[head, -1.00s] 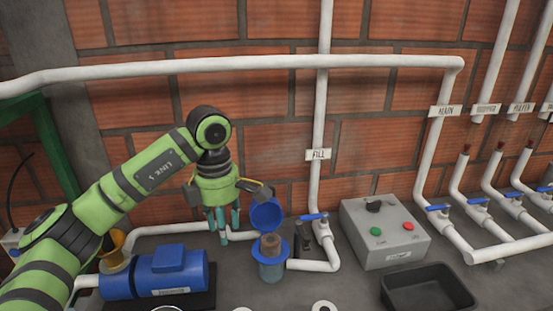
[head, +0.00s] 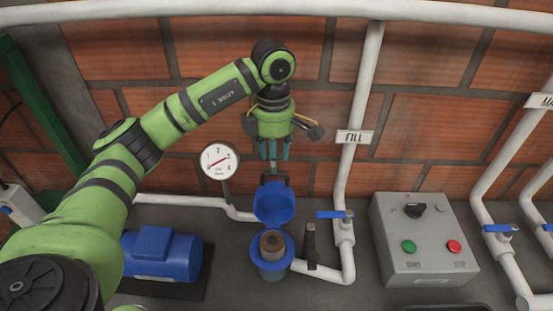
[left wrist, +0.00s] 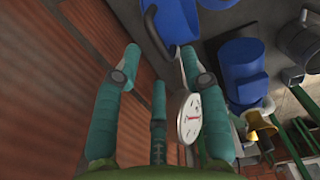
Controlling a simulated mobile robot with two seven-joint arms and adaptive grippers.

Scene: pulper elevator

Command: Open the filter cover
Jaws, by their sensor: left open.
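The blue filter cover (head: 273,202) stands tilted up at the back of the blue filter housing (head: 271,262) in the head view. The housing is open at the top, and a brown cylindrical filter (head: 272,243) shows inside. My left gripper (head: 278,166) is open with its teal fingers pointing down, just above and behind the raised cover. In the left wrist view the fingers are spread with nothing between them, and the blue cover (left wrist: 172,20) shows beyond them at the top. My right gripper is not in view.
A pressure gauge (head: 219,161) stands left of my gripper, above the blue pump (head: 162,256). The white FILL pipe (head: 359,100) with its blue valve handle (head: 334,215) is to the right. A grey control box (head: 425,246) stands further right. The brick wall is close behind.

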